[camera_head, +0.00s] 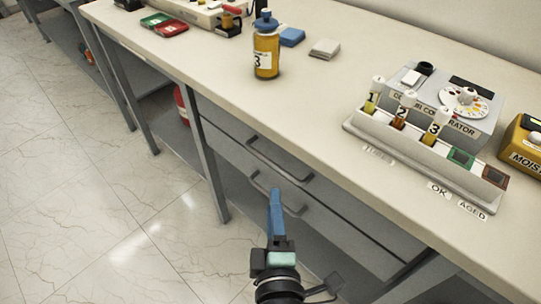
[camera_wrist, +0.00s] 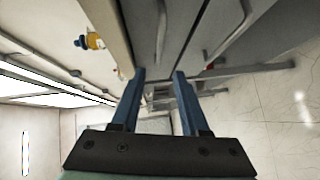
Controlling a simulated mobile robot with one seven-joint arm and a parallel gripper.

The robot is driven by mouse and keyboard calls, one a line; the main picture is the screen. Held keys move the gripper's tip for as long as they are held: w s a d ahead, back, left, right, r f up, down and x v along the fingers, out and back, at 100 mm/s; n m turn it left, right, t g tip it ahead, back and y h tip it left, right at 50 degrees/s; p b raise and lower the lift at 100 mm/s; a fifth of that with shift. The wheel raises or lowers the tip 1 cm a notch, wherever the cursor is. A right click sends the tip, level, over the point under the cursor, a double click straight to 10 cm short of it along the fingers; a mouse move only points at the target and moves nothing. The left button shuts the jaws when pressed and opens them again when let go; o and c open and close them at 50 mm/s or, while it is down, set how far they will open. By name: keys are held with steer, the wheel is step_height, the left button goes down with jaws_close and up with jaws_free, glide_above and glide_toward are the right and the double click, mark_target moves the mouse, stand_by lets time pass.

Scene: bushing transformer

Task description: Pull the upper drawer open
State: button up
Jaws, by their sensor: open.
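The upper drawer (camera_head: 334,204) is a grey front under the bench top and looks shut. Its grey bar handle (camera_head: 280,160) also shows in the wrist view (camera_wrist: 161,32), lying in line with the gap between my fingers. A second, lower bar handle (camera_head: 277,196) sits beneath it; in the wrist view it is to the right. My gripper (camera_head: 276,191) has blue fingers, spread apart and empty in the wrist view (camera_wrist: 159,74). In the head view its tips overlap the lower handle and sit just below the upper one. I cannot tell their exact distance from the handle.
The bench top (camera_head: 300,108) overhangs the drawers. On it stand a yellow bottle (camera_head: 266,50), a colour comparator (camera_head: 450,100) and a rack with numbered vials (camera_head: 425,150). A bench leg (camera_head: 205,160) stands left of the drawers. The tiled floor (camera_head: 90,190) is open at left.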

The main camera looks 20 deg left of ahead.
mark_target(271, 161)
steer(key=p+x, duration=0.2)
steer(key=x, duration=1)
steer(key=shift+w, duration=0.3)
jaws_close()
stand_by(0.9)
